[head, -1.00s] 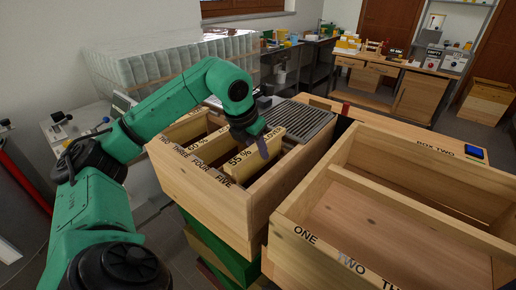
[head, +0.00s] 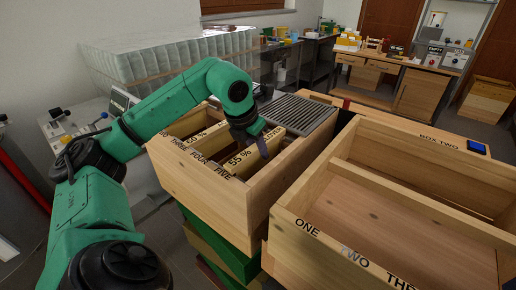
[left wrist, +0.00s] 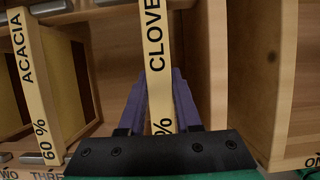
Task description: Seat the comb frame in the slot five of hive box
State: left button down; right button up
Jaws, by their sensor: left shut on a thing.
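The comb frame (head: 244,159), its pale top bar marked "55 %" and "CLOVER", is in the left-hand hive box (head: 195,190), near the "FIVE" mark on the front rim. Its top bar is about level with the rim; whether its ends rest there I cannot tell. My left gripper (head: 263,147) is above it, its purple fingers shut on the top bar. In the left wrist view the top bar (left wrist: 155,60) runs between the two fingers (left wrist: 160,104). The comb below is mostly hidden. My right gripper is not in view.
Another frame (left wrist: 35,85), marked "ACACIA 60 %", hangs to the left in the same box. An empty-looking second box (head: 400,215), marked "BOX TWO", stands close on the right.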

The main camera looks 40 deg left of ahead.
pick_arm(q)
jog(key=shift+f+b, duration=0.65)
jog(key=shift+f, duration=0.15)
jog(key=c, duration=0.5)
grip_release()
jog(key=p+v, duration=0.3)
jog(key=v, duration=1.1)
jog(key=shift+s+r, duration=0.25)
